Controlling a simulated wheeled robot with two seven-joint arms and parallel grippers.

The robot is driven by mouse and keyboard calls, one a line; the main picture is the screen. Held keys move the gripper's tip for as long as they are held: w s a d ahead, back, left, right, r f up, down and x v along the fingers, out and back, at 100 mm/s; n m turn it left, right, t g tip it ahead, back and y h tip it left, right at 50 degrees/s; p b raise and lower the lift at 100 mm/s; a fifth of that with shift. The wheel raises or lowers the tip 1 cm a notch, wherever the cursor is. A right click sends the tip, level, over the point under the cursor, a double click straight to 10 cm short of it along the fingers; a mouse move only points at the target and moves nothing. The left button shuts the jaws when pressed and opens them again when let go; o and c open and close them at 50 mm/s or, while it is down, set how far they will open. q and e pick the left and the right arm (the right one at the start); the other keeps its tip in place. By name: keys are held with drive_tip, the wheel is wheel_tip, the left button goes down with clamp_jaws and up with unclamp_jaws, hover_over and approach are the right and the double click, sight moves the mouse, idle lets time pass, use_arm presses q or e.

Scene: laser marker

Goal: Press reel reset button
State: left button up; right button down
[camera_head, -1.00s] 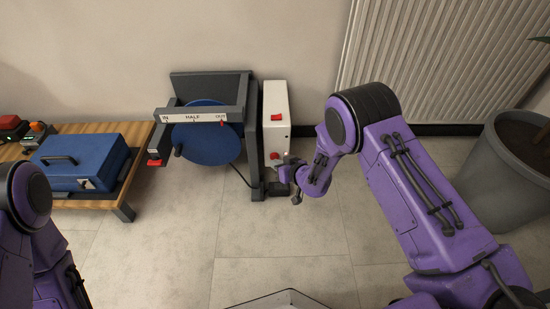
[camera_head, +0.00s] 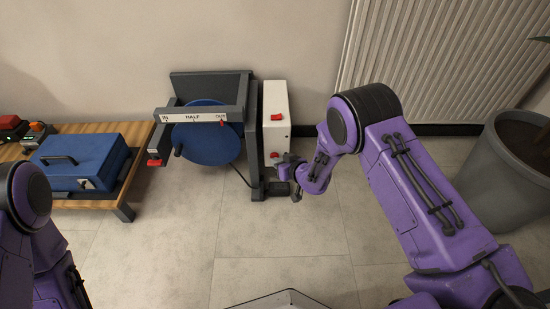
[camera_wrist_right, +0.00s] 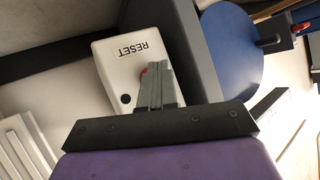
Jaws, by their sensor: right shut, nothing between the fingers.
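A white box (camera_head: 277,96) stands right of the reel, with a red switch (camera_head: 277,117) on its upper part. In the right wrist view the white box (camera_wrist_right: 110,65) carries a RESET label (camera_wrist_right: 133,51). A red button (camera_wrist_right: 143,71) shows only at its edge there, mostly hidden behind my fingers. My right gripper (camera_head: 283,163) is shut and empty, with its tips at the lower front of the box. In the right wrist view the gripper (camera_wrist_right: 158,67) covers the button; I cannot tell whether they touch. My left gripper is not in view; only that arm shows.
The blue reel (camera_head: 208,146) hangs in a grey frame (camera_head: 251,140) beside the box; its scale reads IN, HALF, OUT. A wooden table (camera_head: 92,128) with a blue case (camera_head: 80,163) stands left. A grey planter (camera_head: 510,160) stands right.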

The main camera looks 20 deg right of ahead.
drive_tip(key=shift+s+a+p, duration=0.25)
drive_tip(key=shift+s+p, duration=0.35)
drive_tip(key=shift+s, duration=0.2)
drive_tip(key=s+p, duration=0.1)
drive_tip(key=s, duration=0.1)
drive_tip(key=s+a+p, duration=0.1)
drive_tip(key=s, duration=0.2)
drive_tip(key=shift+a, duration=0.2)
drive_tip(key=shift+w, duration=0.1)
idle(0.5)
